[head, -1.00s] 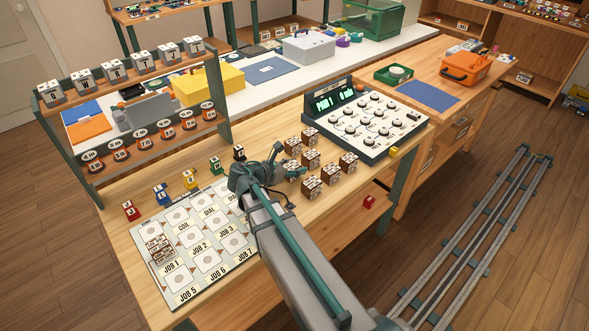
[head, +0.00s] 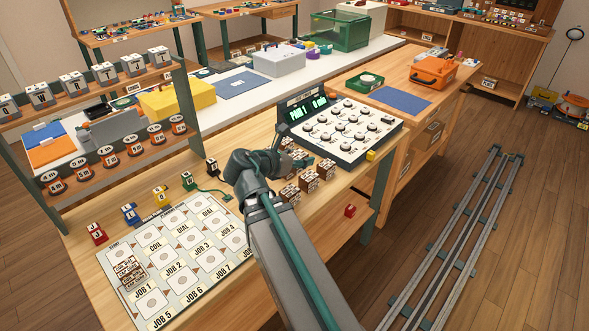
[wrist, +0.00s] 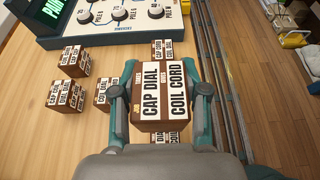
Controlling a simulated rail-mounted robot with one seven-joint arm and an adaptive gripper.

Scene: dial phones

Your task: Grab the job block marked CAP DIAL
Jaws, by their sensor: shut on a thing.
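In the wrist view, a brown block (wrist: 162,112) with a white top reading CAP DIAL and COIL CORD sits between the two fingers of my gripper (wrist: 161,92). The fingers touch its left and right sides. It looks larger than the blocks around it and appears raised above the table. In the head view, my arm hides most of the gripper and the held block.
Similar brown blocks (wrist: 66,95) stand close by, left, behind and partly under the held one. The dial console (head: 345,130) is just beyond them. A job board (head: 178,262) lies on the table at left. Floor rails (head: 455,235) run at right.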

